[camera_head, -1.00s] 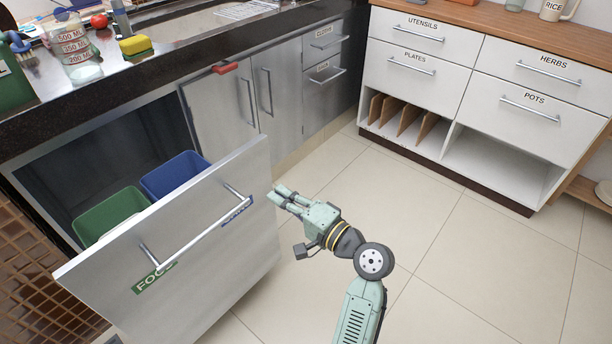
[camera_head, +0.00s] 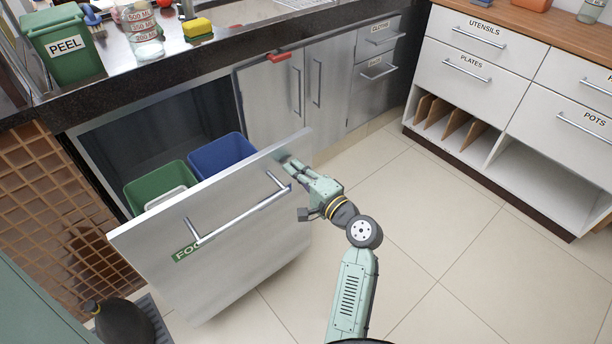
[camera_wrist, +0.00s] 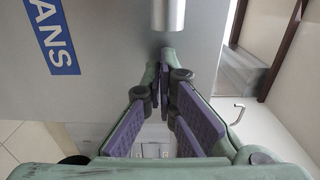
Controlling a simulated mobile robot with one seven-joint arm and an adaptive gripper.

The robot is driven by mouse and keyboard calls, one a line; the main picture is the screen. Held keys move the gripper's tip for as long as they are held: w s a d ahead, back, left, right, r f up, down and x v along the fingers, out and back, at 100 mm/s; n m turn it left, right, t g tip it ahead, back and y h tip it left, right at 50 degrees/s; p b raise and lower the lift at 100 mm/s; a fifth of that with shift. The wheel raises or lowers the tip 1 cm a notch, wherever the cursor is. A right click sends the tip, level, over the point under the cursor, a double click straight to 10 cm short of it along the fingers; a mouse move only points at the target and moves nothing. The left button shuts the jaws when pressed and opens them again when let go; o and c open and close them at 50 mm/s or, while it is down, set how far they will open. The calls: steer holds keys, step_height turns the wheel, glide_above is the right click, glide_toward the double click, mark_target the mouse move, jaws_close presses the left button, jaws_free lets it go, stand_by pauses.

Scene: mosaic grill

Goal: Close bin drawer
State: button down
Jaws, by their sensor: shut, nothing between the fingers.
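The bin drawer (camera_head: 250,240) stands pulled out from under the dark counter. Its silver front carries a long bar handle (camera_head: 238,213) and a green label starting "FO". A green bin (camera_head: 143,192) and a blue bin (camera_head: 207,160) sit inside. My gripper (camera_head: 288,163) is at the right end of the drawer front, near the handle's right end. In the wrist view the fingertips (camera_wrist: 168,62) are together and empty, just below the handle's end (camera_wrist: 174,14). The drawer front (camera_wrist: 105,80) fills the left there, with a blue label ending "ANS". Whether the fingers touch it is unclear.
A black rounded object (camera_head: 122,322) stands on the floor at lower left, beside a brown lattice (camera_head: 45,190). Steel cabinets (camera_head: 290,95) are behind the drawer. White drawers (camera_head: 480,75) stand at the right. The tiled floor (camera_head: 430,240) between is clear.

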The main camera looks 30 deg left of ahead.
steer(key=shift+w+a, duration=0.1)
steer(key=shift+a, duration=0.2)
